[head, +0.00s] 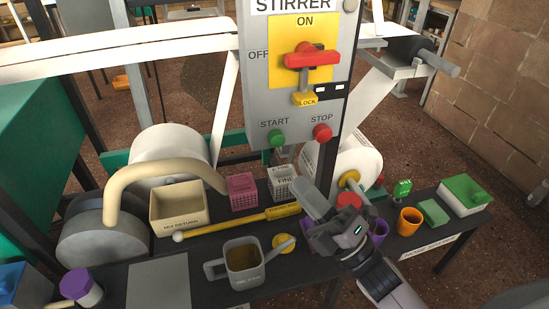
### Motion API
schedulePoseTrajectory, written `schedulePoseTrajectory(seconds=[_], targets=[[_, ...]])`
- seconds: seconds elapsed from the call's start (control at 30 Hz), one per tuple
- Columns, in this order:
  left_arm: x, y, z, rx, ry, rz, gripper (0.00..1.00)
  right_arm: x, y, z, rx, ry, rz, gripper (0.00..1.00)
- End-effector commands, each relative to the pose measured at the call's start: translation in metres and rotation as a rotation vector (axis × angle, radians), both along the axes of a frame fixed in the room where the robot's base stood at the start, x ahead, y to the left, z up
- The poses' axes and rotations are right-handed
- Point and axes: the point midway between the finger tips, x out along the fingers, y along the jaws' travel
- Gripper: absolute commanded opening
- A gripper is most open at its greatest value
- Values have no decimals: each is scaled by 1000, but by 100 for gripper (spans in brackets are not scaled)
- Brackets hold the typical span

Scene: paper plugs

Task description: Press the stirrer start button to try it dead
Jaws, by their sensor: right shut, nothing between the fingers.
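The grey stirrer panel (258,100) stands upright at the middle back. Its green START button (277,138) is at the lower left and its red STOP button (322,132) at the lower right. Above them a red switch handle (312,58) lies across a yellow plate, level with the OFF mark. A padlock with a yellow LOCK tag (305,99) hangs below the handle. My right gripper (308,192) is shut and empty, below the panel and over the bench, apart from the START button. My left gripper is not in view.
The dark bench (195,246) holds a beige box (178,208), a pink basket (242,190), a white basket (281,182), a yellow rod (250,220), a grey jug (244,262) and an orange cup (409,221). White paper rolls stand behind it.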

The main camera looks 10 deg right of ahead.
Motion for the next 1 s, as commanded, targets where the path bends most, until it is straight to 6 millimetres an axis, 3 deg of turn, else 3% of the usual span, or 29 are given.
schedulePoseTrajectory(seconds=[0.53, 1.0], targets=[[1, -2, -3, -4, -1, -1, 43, 6, 1, 0, -12, -21, -1, 0], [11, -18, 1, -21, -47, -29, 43, 68, 3, -1, -11, -19, -1, 0]])
